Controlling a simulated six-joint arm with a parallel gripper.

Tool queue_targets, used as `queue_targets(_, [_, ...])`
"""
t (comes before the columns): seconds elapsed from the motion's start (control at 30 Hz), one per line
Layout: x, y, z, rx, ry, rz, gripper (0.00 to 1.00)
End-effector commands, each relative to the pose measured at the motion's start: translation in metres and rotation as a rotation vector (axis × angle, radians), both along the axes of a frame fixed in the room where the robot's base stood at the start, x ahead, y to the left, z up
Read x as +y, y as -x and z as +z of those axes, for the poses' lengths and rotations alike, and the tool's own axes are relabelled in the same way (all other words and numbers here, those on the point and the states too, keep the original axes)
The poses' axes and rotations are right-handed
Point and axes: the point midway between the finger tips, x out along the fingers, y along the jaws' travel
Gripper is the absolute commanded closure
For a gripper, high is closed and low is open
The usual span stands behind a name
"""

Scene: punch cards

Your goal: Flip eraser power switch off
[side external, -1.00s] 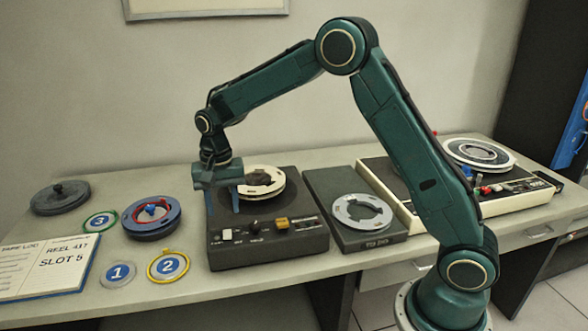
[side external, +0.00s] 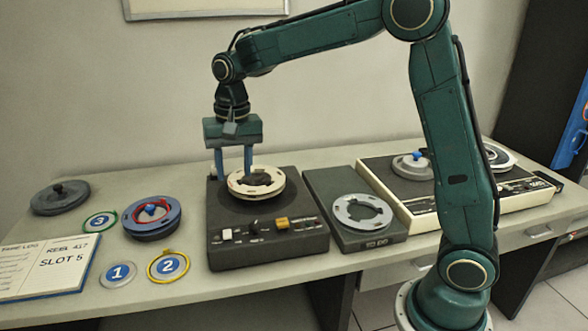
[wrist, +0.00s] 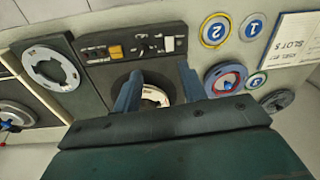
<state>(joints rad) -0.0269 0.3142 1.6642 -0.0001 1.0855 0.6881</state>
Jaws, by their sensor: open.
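The dark box (side external: 225,256), which looks like the eraser, sits mid-table with a cream reel (side external: 272,188) on top. Its front panel holds a white rocker switch (side external: 227,234), a black knob (side external: 254,229) and a yellow button (side external: 282,223). In the wrist view the white switch (wrist: 169,44) shows beyond my fingertips. The switch's position cannot be read clearly. My gripper (side external: 234,177) is open and empty, pointing down above the rear left of the box, behind and above the panel. Its fingers also show in the wrist view (wrist: 160,72), with the reel between them.
A grey box with a grey ring (side external: 362,211) stands right of the eraser, then a cream tape deck (side external: 425,222) with reels. Left lie a blue-red reel (side external: 152,218), numbered rings (side external: 168,265), a dark reel (side external: 60,197) and a log book (side external: 45,267).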

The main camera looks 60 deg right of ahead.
Motion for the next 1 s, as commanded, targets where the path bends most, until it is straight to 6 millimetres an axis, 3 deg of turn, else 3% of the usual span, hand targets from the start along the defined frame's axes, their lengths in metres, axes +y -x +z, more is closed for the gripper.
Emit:
queue_targets(0.4, [-0.003,0.038,0.029,-0.061,0.009,0.091,0.58])
queue_targets(1.0, [-0.006,0.096,0.056,-0.143,0.032,0.222,0.58])
